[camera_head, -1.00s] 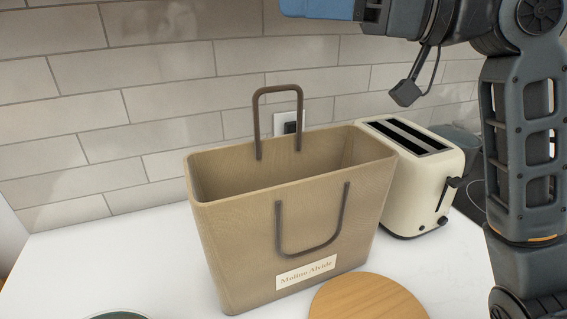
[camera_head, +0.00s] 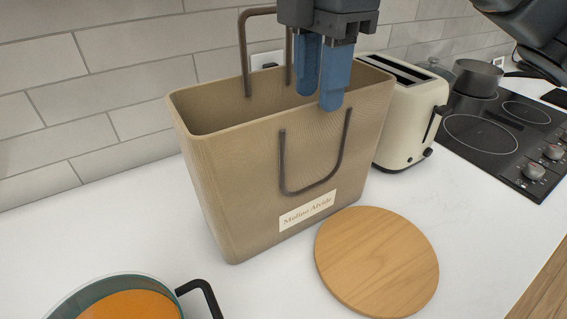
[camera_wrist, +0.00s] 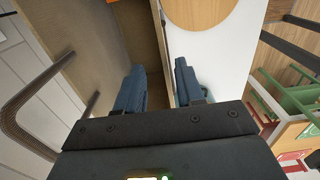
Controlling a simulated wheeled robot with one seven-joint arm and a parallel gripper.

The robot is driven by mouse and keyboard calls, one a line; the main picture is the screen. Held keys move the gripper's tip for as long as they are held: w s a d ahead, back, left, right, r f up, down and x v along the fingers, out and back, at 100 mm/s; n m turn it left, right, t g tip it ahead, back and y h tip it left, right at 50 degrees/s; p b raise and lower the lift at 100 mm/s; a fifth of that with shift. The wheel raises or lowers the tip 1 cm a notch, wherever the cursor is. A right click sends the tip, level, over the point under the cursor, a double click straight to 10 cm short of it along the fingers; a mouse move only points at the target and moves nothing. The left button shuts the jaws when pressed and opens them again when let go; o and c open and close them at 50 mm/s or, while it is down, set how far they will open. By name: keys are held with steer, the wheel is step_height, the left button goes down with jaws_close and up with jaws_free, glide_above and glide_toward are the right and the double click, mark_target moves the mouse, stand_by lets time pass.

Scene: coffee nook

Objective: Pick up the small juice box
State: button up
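I cannot make out a juice box in either view. A tan open-topped bag (camera_head: 240,190) with brown handles stands on the white counter, and its lower inside is hidden in the head view. My gripper (camera_head: 320,100) points down over the right part of the bag's opening, near the front rim. In the wrist view, the fingers (camera_wrist: 160,85) show on either side of the bag's rim (camera_wrist: 162,40); contact cannot be told. A small orange patch (camera_wrist: 88,4) at the top edge there is too cut off to identify.
A round wooden board (camera_head: 377,262) lies right of the bag's front. A cream toaster (camera_head: 408,120) stands close behind its right side. A pot with orange contents (camera_head: 130,305) is at the front left. A black cooktop (camera_head: 490,135) is at right. Bare counter lies left of the bag.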

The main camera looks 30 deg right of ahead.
mark_target(288, 135)
step_height(288, 135, down, 8)
steer(key=shift+s+a+r, duration=0.25)
steer(key=shift+s, duration=0.1)
jaws_close()
stand_by(1.5)
